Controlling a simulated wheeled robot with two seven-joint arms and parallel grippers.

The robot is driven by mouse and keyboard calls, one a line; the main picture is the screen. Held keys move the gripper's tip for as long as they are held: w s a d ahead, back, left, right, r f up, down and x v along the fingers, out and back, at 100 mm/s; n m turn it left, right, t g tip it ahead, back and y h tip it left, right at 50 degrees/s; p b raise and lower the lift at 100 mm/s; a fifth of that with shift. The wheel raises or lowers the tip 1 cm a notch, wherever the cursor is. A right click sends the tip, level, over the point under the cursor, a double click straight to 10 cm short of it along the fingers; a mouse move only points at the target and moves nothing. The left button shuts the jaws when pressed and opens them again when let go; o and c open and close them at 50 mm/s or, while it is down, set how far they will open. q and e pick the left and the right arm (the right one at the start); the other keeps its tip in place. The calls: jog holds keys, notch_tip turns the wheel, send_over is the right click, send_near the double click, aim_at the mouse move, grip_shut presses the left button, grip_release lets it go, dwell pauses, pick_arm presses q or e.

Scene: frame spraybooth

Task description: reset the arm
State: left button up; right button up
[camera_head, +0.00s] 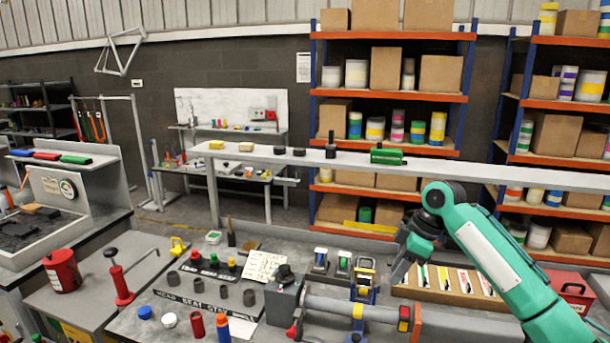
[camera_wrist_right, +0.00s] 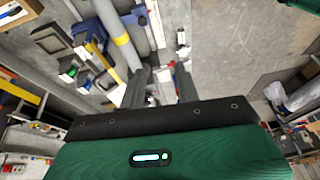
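My right arm (camera_head: 500,265) is green and comes in from the lower right of the head view. Its dark gripper (camera_head: 399,268) points down, above the workbench and beside the left end of the wooden card tray. In the right wrist view the two dark fingers (camera_wrist_right: 163,80) stand apart. I see nothing held between them; a grey tube and bench surface lie beyond. My left arm and left gripper are not in the head view.
A clamp stand with a grey tube (camera_head: 350,309) lies on the bench below my right gripper. The wooden card tray (camera_head: 432,297) and a red box (camera_head: 574,291) are close to my right arm. A raised grey shelf (camera_head: 470,172) runs behind it.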

jog(key=s+a+f+m+t, duration=0.15)
jog(key=s+a+f, duration=0.25)
jog(key=s+f, duration=0.65)
jog(key=s+a+f+m, duration=0.3)
jog(key=s+f, duration=0.5)
jog(key=f, duration=0.5)
jog(key=s+d+f+m+t+h, duration=0.15)
jog(key=s+d+m, duration=0.25)
jog(key=s, duration=0.7)
jog(key=s+d+f+m+h, duration=0.2)
jog(key=s+d+m, duration=0.25)
jog(key=s, duration=0.75)
notch_tip(320, 180, down, 32)
jog(key=n+g, duration=0.1)
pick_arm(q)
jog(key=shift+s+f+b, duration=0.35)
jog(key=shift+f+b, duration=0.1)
pick_arm(e)
jog(key=s+d+f, duration=0.1)
jog(key=s+f, duration=0.8)
jog(key=s, duration=0.1)
jog(key=s+d+f+g, duration=0.1)
jog(key=s+d+f, duration=0.1)
jog(key=s+f, duration=0.7)
jog(key=shift+s+d+f+g+h, duration=0.3)
jog(key=shift+s+f+h, duration=0.05)
jog(key=shift+f, duration=0.35)
